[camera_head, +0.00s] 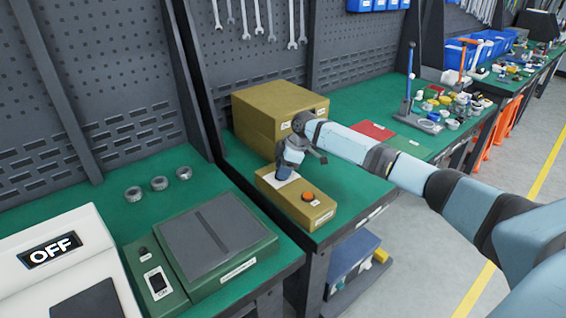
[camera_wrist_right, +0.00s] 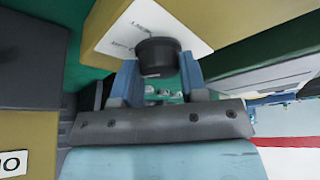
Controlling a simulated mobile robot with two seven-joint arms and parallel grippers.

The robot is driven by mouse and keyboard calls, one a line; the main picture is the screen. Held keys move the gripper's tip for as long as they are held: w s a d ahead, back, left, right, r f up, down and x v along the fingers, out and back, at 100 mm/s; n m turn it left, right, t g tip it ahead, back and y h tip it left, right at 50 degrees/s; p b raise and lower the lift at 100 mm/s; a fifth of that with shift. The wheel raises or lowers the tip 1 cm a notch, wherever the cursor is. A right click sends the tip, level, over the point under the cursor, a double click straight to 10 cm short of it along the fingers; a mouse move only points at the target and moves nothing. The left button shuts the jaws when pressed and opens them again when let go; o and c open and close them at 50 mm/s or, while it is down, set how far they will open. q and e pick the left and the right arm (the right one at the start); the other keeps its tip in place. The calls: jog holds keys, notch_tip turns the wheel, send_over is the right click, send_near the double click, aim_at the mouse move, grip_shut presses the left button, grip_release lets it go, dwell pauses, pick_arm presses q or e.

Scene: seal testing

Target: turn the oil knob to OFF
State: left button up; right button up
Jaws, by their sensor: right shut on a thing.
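A low yellow control box (camera_head: 285,205) stands on the green bench, with an orange button (camera_head: 308,196) on top and a white label plate beside it. My right gripper (camera_head: 284,172) reaches down over the plate end of the box and hides the knob in the head view. In the right wrist view, the black round knob (camera_wrist_right: 157,55) stands on the white plate (camera_wrist_right: 130,27), between the blue fingers of my right gripper (camera_wrist_right: 158,78), which are shut on it. The plate's lettering is too blurred to read. My left gripper is not in view.
A larger yellow box (camera_head: 258,112) stands just behind. Three grey rings (camera_head: 159,183) lie on the bench. A red panel (camera_head: 374,130) lies farther right.

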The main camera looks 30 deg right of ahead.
jog(key=n, duration=0.1)
jog(key=n+g, duration=0.1)
jog(key=n, duration=0.1)
jog(key=shift+a+f+n+g+y, duration=0.1)
jog(key=shift+n+g+y, duration=0.2)
jog(key=shift+w+n+g, duration=0.1)
jog(key=shift+n+g, duration=0.5)
jog(key=shift+n, duration=1)
jog(key=o, duration=0.9)
jog(key=v, duration=1.3)
jog(key=shift+r, duration=0.35)
